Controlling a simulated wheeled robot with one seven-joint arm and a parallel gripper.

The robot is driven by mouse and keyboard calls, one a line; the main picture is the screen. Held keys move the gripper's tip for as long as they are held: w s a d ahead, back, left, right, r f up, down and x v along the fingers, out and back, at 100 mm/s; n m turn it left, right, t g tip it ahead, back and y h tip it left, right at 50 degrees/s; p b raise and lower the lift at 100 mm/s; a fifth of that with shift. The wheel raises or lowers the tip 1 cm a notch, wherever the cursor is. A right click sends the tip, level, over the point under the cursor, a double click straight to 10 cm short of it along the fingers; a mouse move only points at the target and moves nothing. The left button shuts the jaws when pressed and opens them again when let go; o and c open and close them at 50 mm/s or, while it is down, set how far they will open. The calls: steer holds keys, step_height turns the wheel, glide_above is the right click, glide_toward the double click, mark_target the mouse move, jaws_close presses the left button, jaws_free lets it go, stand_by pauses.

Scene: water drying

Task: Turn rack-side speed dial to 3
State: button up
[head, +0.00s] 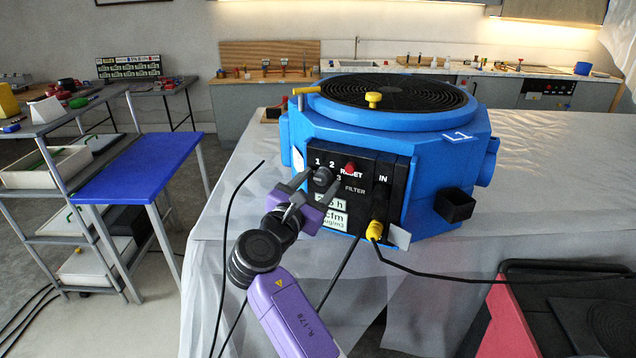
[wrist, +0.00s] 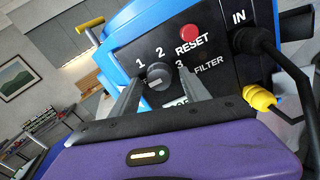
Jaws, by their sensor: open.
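The speed dial (head: 322,177) is a small dark round knob on the black control panel of a blue air unit (head: 300,128). It is marked 1, 2 and 3 around it, and it also shows in the wrist view (wrist: 158,78). A light pointer line on it is visible, but I cannot tell exactly which number it points at. My gripper (head: 314,188) is open at the panel, with one finger on either side of the dial. In the wrist view my gripper (wrist: 156,88) shows a gap between each finger and the knob.
A red RESET button (head: 350,168) sits just right of the dial. A yellow cable plug (head: 375,231) sticks out lower on the panel, with a black cable trailing right. The unit stands on a sheet-covered table (head: 560,160). A blue-topped cart (head: 140,165) stands at left.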

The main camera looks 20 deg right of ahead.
jaws_close()
